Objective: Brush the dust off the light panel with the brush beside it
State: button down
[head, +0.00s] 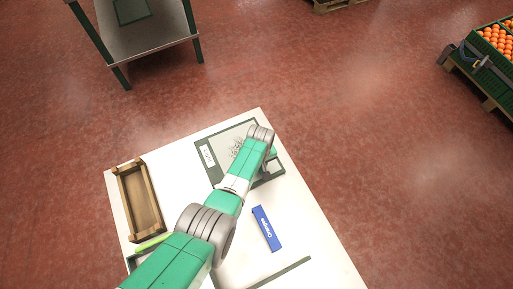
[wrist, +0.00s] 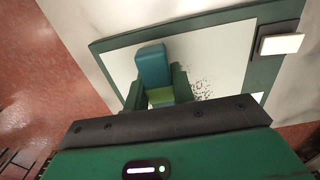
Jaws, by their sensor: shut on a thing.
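The light panel (head: 225,147) is a pale surface in a dark green frame on the white table. It fills much of the wrist view (wrist: 218,48). Dark dust specks (wrist: 200,86) lie on it beside my gripper; in the head view they show as a grey patch (head: 236,148). My gripper (wrist: 158,88) is over the panel, shut on the brush, whose teal block (wrist: 152,64) and lime green part (wrist: 160,96) show between the fingers. The bristles are hidden, so I cannot tell whether they touch the panel. My arm covers the gripper in the head view.
A wooden crate (head: 120,190) stands at the table's left edge. A blue box (head: 267,228) with white lettering lies near the panel. A dark block with a white face (wrist: 280,44) sits at the panel's frame. A metal table (head: 150,40) and orange crates (head: 495,40) stand apart.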

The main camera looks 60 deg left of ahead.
jog(key=shift+w+a+r+p, duration=0.2)
jog(key=shift+w+a+r, duration=0.1)
jog(key=shift+r, duration=0.2)
jog(key=shift+w+a+r+p, duration=0.15)
jog(key=shift+w+r, duration=0.15)
jog(key=shift+r, duration=0.2)
jog(key=shift+r+p, duration=1.85)
jog(key=shift+r, duration=0.15)
